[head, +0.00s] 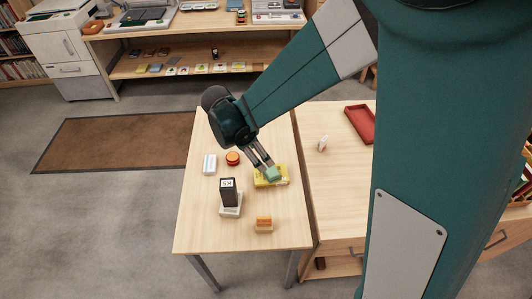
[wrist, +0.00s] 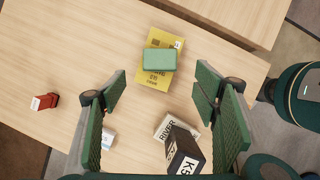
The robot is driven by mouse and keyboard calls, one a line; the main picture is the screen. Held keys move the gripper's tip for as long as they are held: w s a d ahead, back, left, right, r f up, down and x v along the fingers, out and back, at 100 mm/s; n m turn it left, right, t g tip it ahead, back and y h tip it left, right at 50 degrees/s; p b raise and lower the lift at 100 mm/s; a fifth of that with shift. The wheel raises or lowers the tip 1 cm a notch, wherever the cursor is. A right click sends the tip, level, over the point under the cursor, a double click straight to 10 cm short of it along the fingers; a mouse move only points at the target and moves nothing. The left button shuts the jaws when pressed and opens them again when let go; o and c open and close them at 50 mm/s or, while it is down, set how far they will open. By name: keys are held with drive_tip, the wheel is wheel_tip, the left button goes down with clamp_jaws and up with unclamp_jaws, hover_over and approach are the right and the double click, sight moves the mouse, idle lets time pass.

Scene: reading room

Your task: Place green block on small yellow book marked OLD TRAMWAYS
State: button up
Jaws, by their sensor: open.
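The green block (head: 273,174) lies on top of the yellow book (head: 283,182), which is flat on the light wooden table. In the wrist view the green block (wrist: 160,59) sits across the middle of the yellow book (wrist: 148,80) and covers part of its print; the title is too small to read surely. My gripper (head: 262,159) is right by the block in the head view. In the wrist view its fingers (wrist: 161,88) are spread wide with nothing between them, and the block shows beyond them, clear of both.
A black box marked K5 (head: 228,190) stands on a pale book (head: 231,211), whose print in the wrist view includes RIVER. Nearby are a red-orange round item (head: 232,158), a pale striped block (head: 210,165) and an orange-topped item (head: 264,224). A red tray (head: 351,121) lies right.

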drive_tip(key=shift+d, duration=0.1)
drive_tip(key=s+d+r+m+t+y, duration=0.25)
drive_tip(key=s+d+r+m, duration=0.35)
drive_tip(key=d+r+m, duration=0.45)
drive_tip(key=s+d+r+m+t+y, duration=0.1)
drive_tip(key=s+d+r+m, duration=0.3)
drive_tip(key=s+d+m, duration=0.1)
drive_tip(key=s+d+r+m+t, duration=0.2)
drive_tip(key=s+d+r+m, duration=0.2)
drive_tip(key=s+m, duration=0.3)
drive_tip(key=shift+s+d+r+y, duration=0.25)
drive_tip(key=shift+s+d+y, duration=0.1)
drive_tip(key=shift+s+d, duration=0.25)
